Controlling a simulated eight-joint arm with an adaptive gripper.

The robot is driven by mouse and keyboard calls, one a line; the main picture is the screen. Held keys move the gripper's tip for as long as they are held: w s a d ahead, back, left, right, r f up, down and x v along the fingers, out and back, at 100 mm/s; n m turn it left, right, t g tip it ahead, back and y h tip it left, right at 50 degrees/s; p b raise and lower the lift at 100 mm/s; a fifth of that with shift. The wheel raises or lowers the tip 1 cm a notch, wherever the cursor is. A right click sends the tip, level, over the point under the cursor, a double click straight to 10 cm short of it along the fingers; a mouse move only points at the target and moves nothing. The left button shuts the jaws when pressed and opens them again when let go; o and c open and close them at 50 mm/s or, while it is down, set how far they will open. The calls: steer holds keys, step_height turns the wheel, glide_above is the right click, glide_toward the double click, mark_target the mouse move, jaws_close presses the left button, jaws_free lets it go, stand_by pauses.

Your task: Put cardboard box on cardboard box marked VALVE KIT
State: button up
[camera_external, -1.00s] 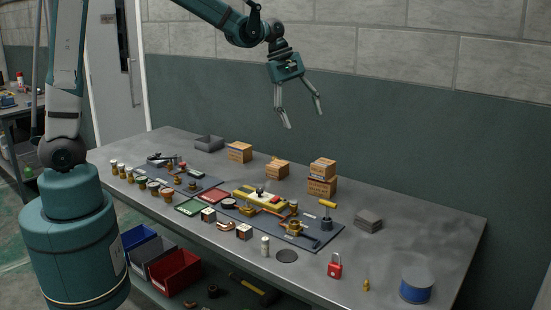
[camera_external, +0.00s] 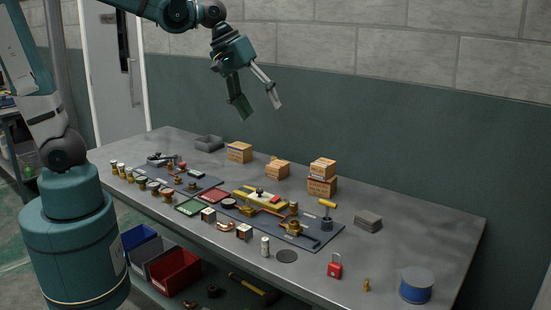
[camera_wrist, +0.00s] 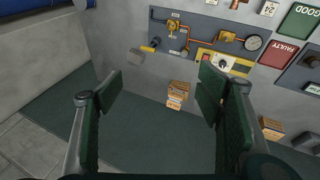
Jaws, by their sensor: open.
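Several cardboard boxes stand along the back of the bench. A left box (camera_external: 238,152) and a middle box (camera_external: 277,169) stand apart, and at the right a smaller box (camera_external: 322,168) sits on top of a lower box (camera_external: 321,187). Their printing is too small to read, so I cannot tell which is marked VALVE KIT. My gripper (camera_external: 258,103) is open and empty, high above the bench, above the left and middle boxes in the picture. In the wrist view the stacked boxes (camera_wrist: 178,94) show between my open fingers (camera_wrist: 160,86), farther off; another box (camera_wrist: 270,127) is partly beside the right finger.
A valve panel (camera_external: 305,238) with gauge and pipes lies in front of the stack. A grey open tray (camera_external: 209,143) stands at the back left, grey blocks (camera_external: 368,220) right of the stack. A red padlock (camera_external: 335,267) and blue tin (camera_external: 416,288) stand at the right.

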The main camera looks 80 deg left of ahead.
steer(key=s+d+f+m+t, duration=0.1)
steer(key=s+d+m, duration=0.3)
steer(key=s, duration=0.4)
steer(key=s+d+f+m+t, duration=0.1)
steer(key=s+d+f+m, duration=0.1)
steer(key=s+m, duration=0.4)
steer(key=shift+s+d+y, duration=0.3)
steer(key=shift+s+d, duration=0.55)
steer(key=shift+s, duration=0.5)
